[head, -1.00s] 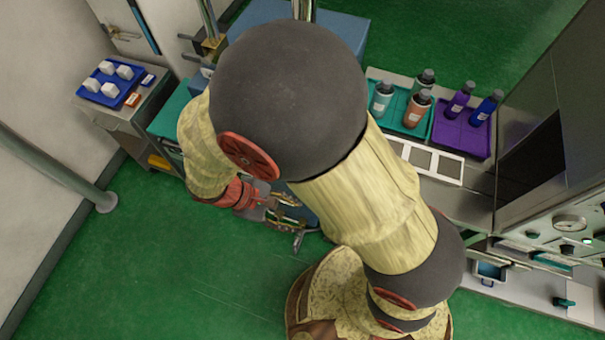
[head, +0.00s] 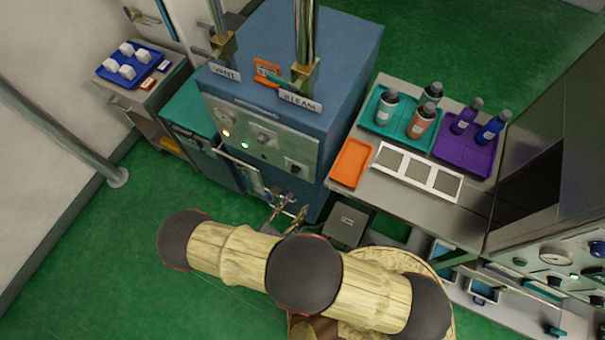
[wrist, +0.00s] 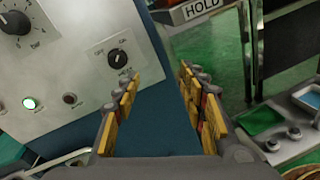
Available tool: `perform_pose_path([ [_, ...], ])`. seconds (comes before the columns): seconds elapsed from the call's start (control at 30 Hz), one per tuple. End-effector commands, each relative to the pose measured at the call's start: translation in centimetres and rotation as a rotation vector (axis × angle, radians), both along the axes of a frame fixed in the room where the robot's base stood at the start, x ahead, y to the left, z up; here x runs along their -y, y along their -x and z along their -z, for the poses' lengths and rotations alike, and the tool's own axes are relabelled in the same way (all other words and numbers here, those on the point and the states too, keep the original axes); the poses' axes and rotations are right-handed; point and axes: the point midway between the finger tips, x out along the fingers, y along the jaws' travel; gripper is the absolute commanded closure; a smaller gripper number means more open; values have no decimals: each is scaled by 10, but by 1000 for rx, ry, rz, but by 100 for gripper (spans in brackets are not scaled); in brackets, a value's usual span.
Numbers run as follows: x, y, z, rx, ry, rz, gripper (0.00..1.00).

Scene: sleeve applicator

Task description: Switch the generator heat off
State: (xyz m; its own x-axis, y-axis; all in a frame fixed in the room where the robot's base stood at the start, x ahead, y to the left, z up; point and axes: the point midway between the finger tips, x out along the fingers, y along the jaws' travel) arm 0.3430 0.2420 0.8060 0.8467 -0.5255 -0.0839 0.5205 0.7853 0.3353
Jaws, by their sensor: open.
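The blue generator (head: 345,60) stands at the upper middle of the head view, its pale control panel (head: 270,140) facing my arm. In the wrist view the panel (wrist: 75,75) fills the left side. A small black rotary switch (wrist: 118,59) there has labels around it; the lower one appears to read HEAT. Its pointer seems turned up and right, towards the ON side. A green lamp (wrist: 30,103) is lit; the lamp (wrist: 70,99) beside it is dark. My gripper (wrist: 162,95) is open and empty, with the switch beyond its left finger, apart from it.
A HOLD sign (wrist: 201,8) and a sink-like unit (wrist: 290,120) show right in the wrist view. In the head view, a bench (head: 400,205) with bottles and an orange tray (head: 351,163) stands right of the generator. Green floor (head: 110,260) is clear at left.

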Motion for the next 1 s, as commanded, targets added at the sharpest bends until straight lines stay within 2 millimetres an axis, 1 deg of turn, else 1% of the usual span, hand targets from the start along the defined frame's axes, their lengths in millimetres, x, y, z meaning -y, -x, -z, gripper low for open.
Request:
perform_pose_path([
  [0.03, -21, -9, -4, 37, -38, -46, 58],
  [0.1, -43, -19, -10, 85, -81, -103, 58],
  [0.17, -56, -24, -17, 125, -111, -143, 58],
  [0.2, -59, -26, -20, 146, -126, -158, 58],
  [0.27, -58, -26, -24, 169, -142, -159, 58],
  [0.37, -56, -31, -24, 177, -157, -155, 58],
  [0.47, -50, -41, -24, 176, -156, -152, 58],
  [0.7, -35, -74, -24, 175, -157, -149, 58],
  [0.8, -32, -86, -24, 175, -156, -150, 58],
  [1.0, -27, -97, -24, 175, -157, -152, 58],
])
